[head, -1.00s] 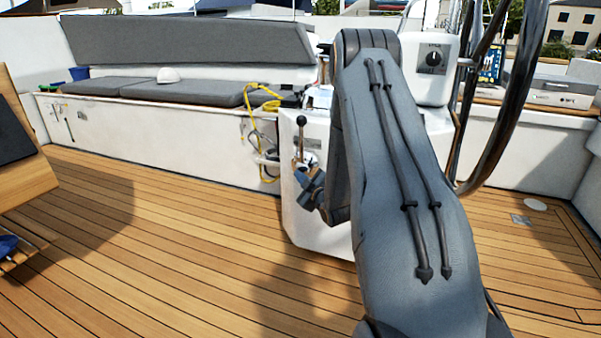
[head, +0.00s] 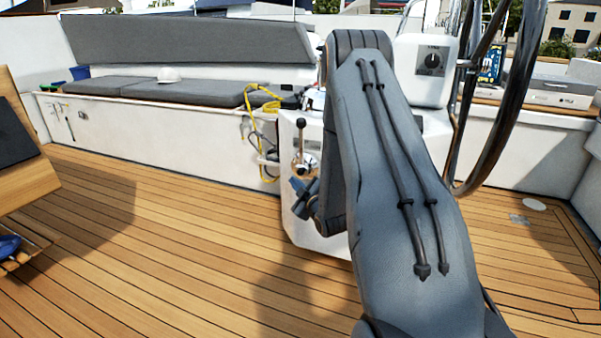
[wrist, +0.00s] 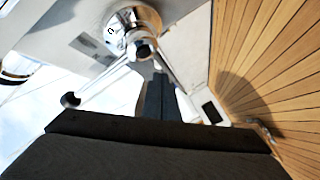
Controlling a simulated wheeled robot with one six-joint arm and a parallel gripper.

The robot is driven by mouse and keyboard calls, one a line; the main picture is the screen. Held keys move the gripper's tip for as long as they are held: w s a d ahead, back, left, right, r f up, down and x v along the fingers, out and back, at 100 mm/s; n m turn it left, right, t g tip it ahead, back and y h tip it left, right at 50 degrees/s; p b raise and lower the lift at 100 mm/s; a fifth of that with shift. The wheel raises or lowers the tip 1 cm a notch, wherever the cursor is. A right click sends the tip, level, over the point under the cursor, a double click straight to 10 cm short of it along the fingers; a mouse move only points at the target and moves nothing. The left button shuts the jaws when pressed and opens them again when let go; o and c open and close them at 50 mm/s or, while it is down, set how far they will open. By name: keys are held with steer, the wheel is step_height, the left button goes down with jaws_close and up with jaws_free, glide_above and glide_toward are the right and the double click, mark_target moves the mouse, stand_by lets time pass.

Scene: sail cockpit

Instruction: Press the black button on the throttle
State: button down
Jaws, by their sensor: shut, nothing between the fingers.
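The throttle (head: 300,143) is an upright lever with a black knob, on the side of the white steering pedestal (head: 298,222). Its chrome hub (wrist: 122,22) shows at the top of the wrist view, with the lever running down left to the round knob (wrist: 70,99). A dark round end on the chrome, which looks like the black button (wrist: 143,50), lies just above my fingertips. My gripper (wrist: 157,76) is shut and empty, its fingers pointing at the hub. In the head view my gripper (head: 298,184) is just below the hub; whether it touches is unclear.
A steering wheel (head: 500,110) stands right of my arm. A grey cushioned bench (head: 150,88) runs along the back left, with a yellow rope (head: 262,98) at its right end. A wooden table (head: 25,170) is at the left edge. The teak deck (head: 170,235) between is clear.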

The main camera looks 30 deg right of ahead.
steer(key=shift+s+a+p, duration=0.35)
steer(key=shift+s+a, duration=0.4)
steer(key=shift+a, duration=0.2)
